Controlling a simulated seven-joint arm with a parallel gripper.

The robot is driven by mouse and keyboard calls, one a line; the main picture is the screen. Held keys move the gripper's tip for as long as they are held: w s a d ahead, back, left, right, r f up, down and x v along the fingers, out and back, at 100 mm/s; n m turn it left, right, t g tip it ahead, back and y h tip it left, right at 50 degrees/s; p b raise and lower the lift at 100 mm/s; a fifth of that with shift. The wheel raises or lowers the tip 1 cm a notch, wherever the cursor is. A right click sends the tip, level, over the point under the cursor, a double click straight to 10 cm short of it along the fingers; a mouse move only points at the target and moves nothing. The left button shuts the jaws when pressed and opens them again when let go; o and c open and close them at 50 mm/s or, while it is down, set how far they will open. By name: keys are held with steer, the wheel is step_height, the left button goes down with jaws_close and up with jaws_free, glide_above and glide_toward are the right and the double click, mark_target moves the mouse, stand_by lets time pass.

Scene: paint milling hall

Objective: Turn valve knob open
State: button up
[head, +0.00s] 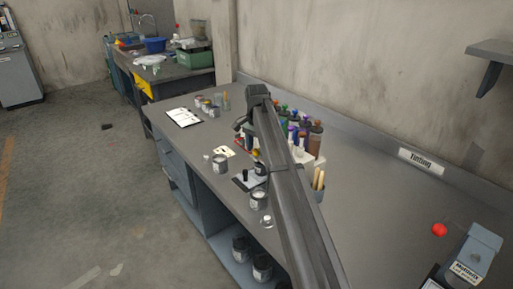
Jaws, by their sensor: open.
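A round red knob-like ball (439,230) shows at the right, beside a grey-blue labelled device (474,252) at the bench's right end. I cannot tell for sure that it is the valve knob, and no other valve is clear. My arm runs from the bottom middle up over the bench. My gripper (240,127) is small and dark at its far end, left of the bottles and well away from the red ball. It is open, with nothing seen in it; its fingers are hard to make out.
Several colour-capped bottles (315,140) stand behind my arm. Tins (220,163), a brush pot (318,188) and a clipboard (184,117) lie around. A wall shelf (492,50) juts out upper right.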

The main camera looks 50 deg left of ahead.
steer(key=shift+c, duration=0.5)
steer(key=c, duration=1)
steer(key=shift+o, duration=0.2)
steer(key=n, duration=0.4)
steer(key=shift+n, duration=0.3)
steer(key=n, duration=0.4)
steer(key=shift+n, duration=0.3)
steer(key=n, duration=0.4)
steer(key=shift+n, duration=2.4)
